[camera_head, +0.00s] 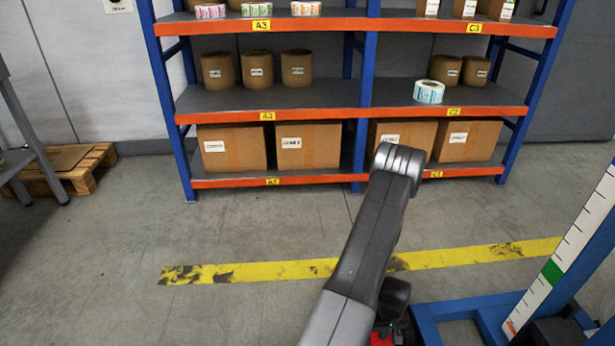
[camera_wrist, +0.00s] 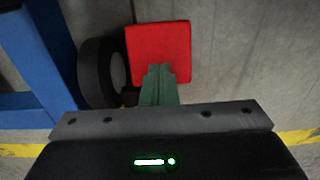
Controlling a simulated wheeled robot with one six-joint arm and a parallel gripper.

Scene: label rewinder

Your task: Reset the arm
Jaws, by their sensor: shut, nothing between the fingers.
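My gripper (camera_wrist: 160,72) shows in the wrist view with its green fingers together, shut and empty. It points down over the floor, and its fingertips overlap a red square plate (camera_wrist: 160,40) in the picture; I cannot tell the gap between them. In the head view my arm rises from the bottom edge to an elbow in front of the shelf, and the gripper cannot be made out there.
A blue and orange shelf rack (camera_head: 340,100) holds cartons, brown rolls and a white-blue label roll (camera_head: 428,92). A blue frame (camera_head: 470,308) with a wheel (camera_wrist: 100,72) stands close at the right. A wooden pallet (camera_head: 75,170) lies left. The floor at centre left is clear.

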